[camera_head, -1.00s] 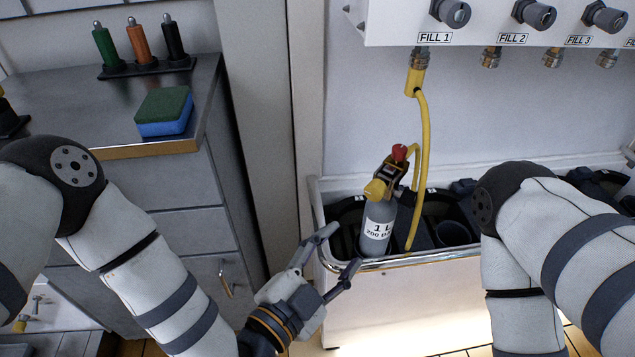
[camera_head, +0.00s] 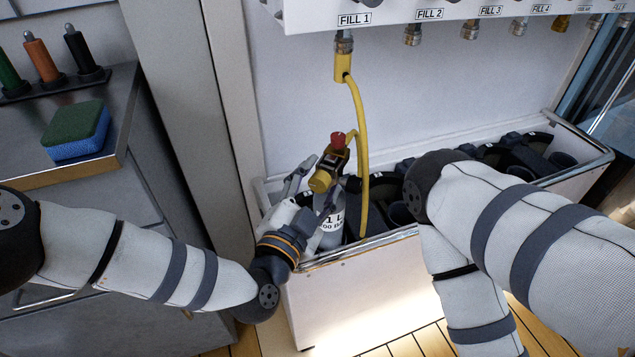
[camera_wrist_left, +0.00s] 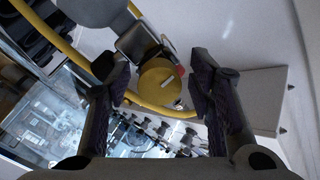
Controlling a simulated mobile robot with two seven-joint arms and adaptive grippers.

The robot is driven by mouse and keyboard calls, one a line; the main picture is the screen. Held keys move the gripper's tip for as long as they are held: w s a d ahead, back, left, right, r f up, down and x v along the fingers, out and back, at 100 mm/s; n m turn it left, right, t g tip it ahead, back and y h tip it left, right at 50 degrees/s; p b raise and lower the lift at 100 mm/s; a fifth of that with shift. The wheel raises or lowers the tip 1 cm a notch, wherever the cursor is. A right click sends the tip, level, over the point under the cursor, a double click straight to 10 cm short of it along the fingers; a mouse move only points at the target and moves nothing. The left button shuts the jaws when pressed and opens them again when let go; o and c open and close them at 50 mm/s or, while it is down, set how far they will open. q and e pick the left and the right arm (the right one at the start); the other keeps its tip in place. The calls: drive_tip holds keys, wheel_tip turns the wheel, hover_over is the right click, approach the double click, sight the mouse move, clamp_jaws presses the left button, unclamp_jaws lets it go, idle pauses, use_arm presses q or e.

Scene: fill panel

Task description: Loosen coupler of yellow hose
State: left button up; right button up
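The yellow hose (camera_head: 357,110) hangs from the fitting under FILL 1, with a yellow coupler (camera_head: 343,66) at its top end. It runs down to the grey bottle (camera_head: 333,226) in the bin. On the bottle is a valve with a red knob (camera_head: 338,140) and a round yellow piece (camera_head: 320,181). My left gripper (camera_head: 314,177) is at the bottle's top from the left. In the left wrist view, its fingers (camera_wrist_left: 161,82) are apart on both sides of the round yellow piece (camera_wrist_left: 159,83), with gaps visible. My right gripper is not in view; only its arm shows.
The bottle bin (camera_head: 375,246) has a metal front rim and holds dark holders. The fill panel (camera_head: 390,12) overhangs it. A counter (camera_head: 120,140) with a green-blue sponge (camera_head: 77,131) stands left. My right arm covers part of the bin.

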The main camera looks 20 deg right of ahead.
use_arm(q)
clamp_jaws()
